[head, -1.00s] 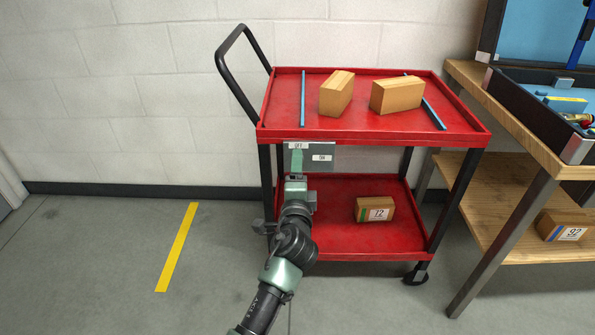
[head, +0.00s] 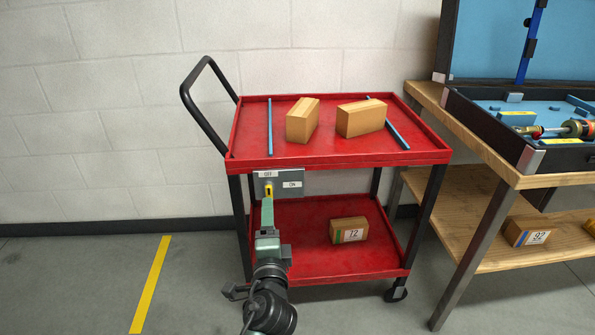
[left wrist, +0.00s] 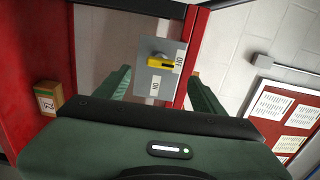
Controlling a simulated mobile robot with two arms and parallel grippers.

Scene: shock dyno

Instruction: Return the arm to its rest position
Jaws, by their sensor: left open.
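My left gripper (head: 268,212) is in front of the red cart, just below a grey switch panel (head: 293,190) on the cart's near side. The panel carries OFF and ON labels and a yellow switch handle (head: 269,189), which points toward OFF. In the left wrist view, the gripper (left wrist: 160,74) has its two green fingers spread wide, with the yellow handle (left wrist: 161,63) seen between them and nothing gripped. From this angle I cannot tell how far the fingertips are from the panel. My right gripper is not in view.
The red cart (head: 340,157) holds two cardboard boxes and two blue rods on top, and a box labelled 12 (head: 348,230) below. A wooden bench (head: 470,137) with a blue-lined case stands at right. The floor at left is clear, marked by a yellow line (head: 150,285).

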